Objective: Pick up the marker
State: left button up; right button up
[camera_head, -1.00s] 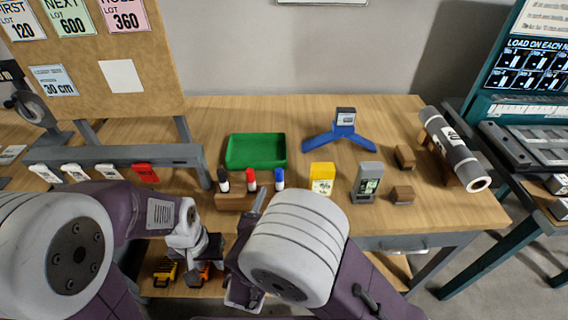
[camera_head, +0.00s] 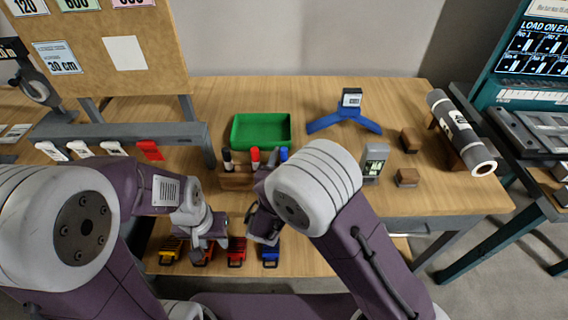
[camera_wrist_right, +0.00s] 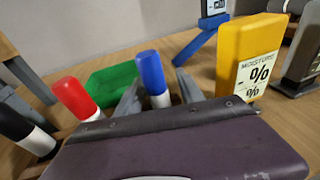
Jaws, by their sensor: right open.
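Three markers stand upright in a wooden holder (camera_head: 236,182) on the workbench: a black-capped marker (camera_head: 227,160), a red-capped marker (camera_head: 255,158) and a blue-capped marker (camera_head: 284,154). In the right wrist view, my right gripper (camera_wrist_right: 158,95) is open, with its grey fingertips on either side of the blue-capped marker (camera_wrist_right: 152,74). I cannot tell whether they touch it. The red-capped marker (camera_wrist_right: 77,98) and black-capped marker (camera_wrist_right: 22,130) are to the left.
A green tray (camera_head: 262,144) lies behind the holder. A yellow moisture meter (camera_wrist_right: 246,60) stands right of the blue marker. A grey device (camera_head: 375,163), wooden blocks (camera_head: 408,178), a blue stand (camera_head: 343,124) and a grey roll (camera_head: 461,134) are further right. Coloured items sit on the lower shelf.

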jog(key=shift+s, duration=0.1)
jog(key=c, duration=0.4)
grip_shut()
notch_tip(320, 180, up, 10)
jog(key=p, duration=0.2)
jog(key=shift+r, duration=0.1)
notch_tip(320, 180, up, 7)
jog(key=p, duration=0.5)
jog(key=shift+p, duration=0.4)
